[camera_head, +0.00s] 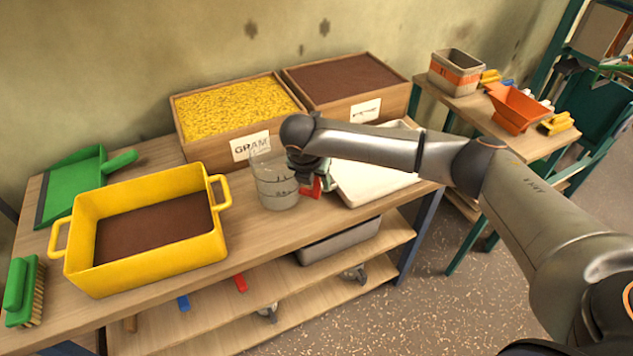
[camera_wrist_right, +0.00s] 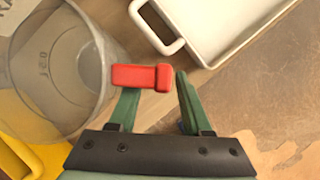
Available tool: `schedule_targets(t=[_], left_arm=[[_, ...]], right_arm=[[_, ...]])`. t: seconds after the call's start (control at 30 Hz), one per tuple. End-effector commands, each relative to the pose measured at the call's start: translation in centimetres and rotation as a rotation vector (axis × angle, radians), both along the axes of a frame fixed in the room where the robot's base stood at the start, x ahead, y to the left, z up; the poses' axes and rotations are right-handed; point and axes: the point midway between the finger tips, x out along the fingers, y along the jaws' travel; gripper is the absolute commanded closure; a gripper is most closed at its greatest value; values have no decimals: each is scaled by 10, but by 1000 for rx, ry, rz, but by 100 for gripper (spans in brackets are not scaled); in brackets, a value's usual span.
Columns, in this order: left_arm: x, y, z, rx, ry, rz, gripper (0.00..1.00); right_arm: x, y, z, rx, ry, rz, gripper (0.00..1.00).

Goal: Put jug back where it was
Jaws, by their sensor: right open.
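The jug (camera_head: 274,180) is clear plastic with markings and a red handle. It stands upright on the wooden workbench, between the yellow tub and the white tray, and looks empty. It also shows in the right wrist view (camera_wrist_right: 62,70), with its red handle (camera_wrist_right: 142,77) pointing right. My right gripper (camera_head: 318,184) is at the handle side of the jug. In the wrist view its green fingers (camera_wrist_right: 155,95) are apart, with the handle across the left fingertip and reaching into the gap. Whether they touch it, I cannot tell. My left gripper is out of view.
A yellow tub (camera_head: 218,246) with brown material stands left of the jug. A white tray (camera_head: 372,190) is close on the right. Wooden boxes of yellow grain (camera_head: 215,141) and brown grain (camera_head: 390,101) stand behind. A green dustpan (camera_head: 75,180) and brush (camera_head: 22,290) lie far left.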

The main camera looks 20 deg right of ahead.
Motion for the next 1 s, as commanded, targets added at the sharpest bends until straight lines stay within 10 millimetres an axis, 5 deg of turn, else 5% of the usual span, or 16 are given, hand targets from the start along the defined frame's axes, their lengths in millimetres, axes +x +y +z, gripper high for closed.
schedule_targets(t=[0.3,0.57,0.77,1.0], left_arm=[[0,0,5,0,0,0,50],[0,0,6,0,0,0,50],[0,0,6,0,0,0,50],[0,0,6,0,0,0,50]], right_arm=[[-18,18,65,1,-5,-1,51],[-28,27,94,1,-2,-1,51],[-38,61,66,123,-25,-21,51],[-74,154,3,563,-81,-203,51]])
